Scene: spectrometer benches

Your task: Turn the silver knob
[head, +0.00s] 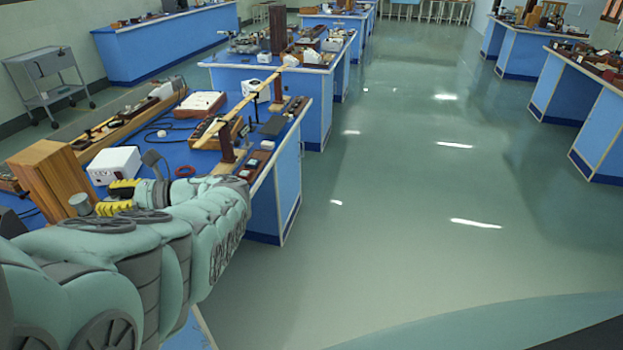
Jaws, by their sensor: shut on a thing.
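My gripper (104,198), with yellow finger pads, reaches left over the near blue bench from the end of my pale green arm. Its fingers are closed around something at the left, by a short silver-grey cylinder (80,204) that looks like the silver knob. The exact contact is small and partly hidden by the fingers and arm. The knob's lower part and its mount are hidden behind my arm. I cannot tell how far the knob is turned.
A tall wooden block (52,177) stands left of the gripper, and a white box (115,165) just behind it. A long wooden beam (240,107) on dark posts crosses the bench at the right. Cables lie between. The green floor (400,200) at right is clear.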

